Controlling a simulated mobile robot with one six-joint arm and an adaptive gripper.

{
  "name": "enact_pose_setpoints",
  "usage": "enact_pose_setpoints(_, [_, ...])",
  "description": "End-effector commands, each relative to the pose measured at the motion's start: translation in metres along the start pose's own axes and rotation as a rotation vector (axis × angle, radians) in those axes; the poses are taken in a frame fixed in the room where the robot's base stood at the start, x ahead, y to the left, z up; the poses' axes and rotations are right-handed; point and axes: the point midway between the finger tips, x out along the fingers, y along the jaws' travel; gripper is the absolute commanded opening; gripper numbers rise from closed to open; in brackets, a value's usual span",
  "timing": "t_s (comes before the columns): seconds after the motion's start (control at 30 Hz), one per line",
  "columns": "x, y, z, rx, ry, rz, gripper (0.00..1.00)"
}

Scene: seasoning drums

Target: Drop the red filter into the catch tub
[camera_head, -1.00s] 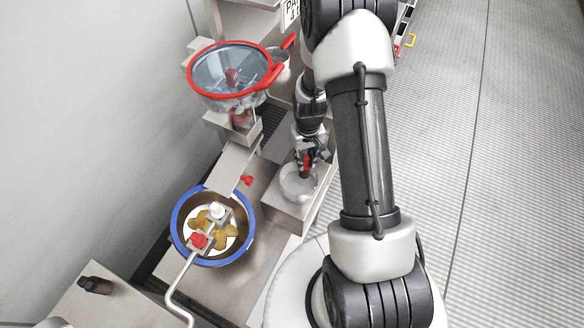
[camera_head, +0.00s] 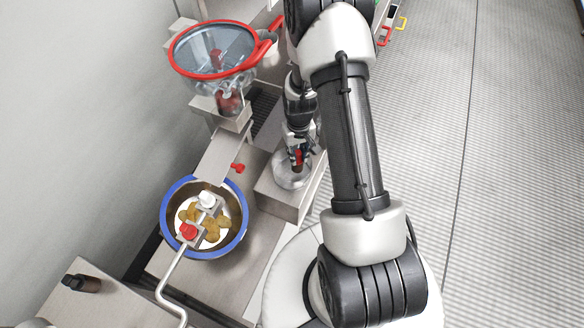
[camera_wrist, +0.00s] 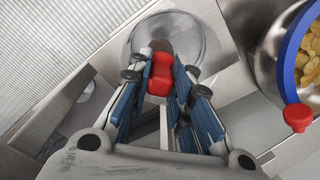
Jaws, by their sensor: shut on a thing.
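My gripper (camera_head: 299,158) is shut on the red filter (camera_wrist: 160,76). The filter's red part sits between the blue-padded fingers, with a brownish end beyond it. In the head view the red filter (camera_head: 297,156) is a small red patch, partly hidden by the fingers. The catch tub appears to be the clear round bowl (camera_head: 289,181) on a metal ledge. In the wrist view the tub (camera_wrist: 203,38) lies just beyond the filter's far end. The filter is over or within the tub's outline; its exact height there is unclear.
A clear drum with a red rim (camera_head: 176,62) stands at the upper left. A blue-rimmed bowl (camera_head: 166,228) of chips is below it, with a bent metal rod (camera_head: 167,283) in front. A small red knob (camera_head: 237,168) is near the ledge. Striped floor (camera_head: 500,180) is open at right.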

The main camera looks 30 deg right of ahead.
Motion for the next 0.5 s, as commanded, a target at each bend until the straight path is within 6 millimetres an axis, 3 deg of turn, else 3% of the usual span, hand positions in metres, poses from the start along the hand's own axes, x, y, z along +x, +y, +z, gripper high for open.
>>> enact_pose_setpoints(0.37, [-0.0003, 0.0, 0.0, 0.0, 0.0, 0.0, 0.43])
enact_pose_setpoints(0.5, [-0.0002, 0.0, 0.0001, 0.0, 0.0, 0.0, 0.43])
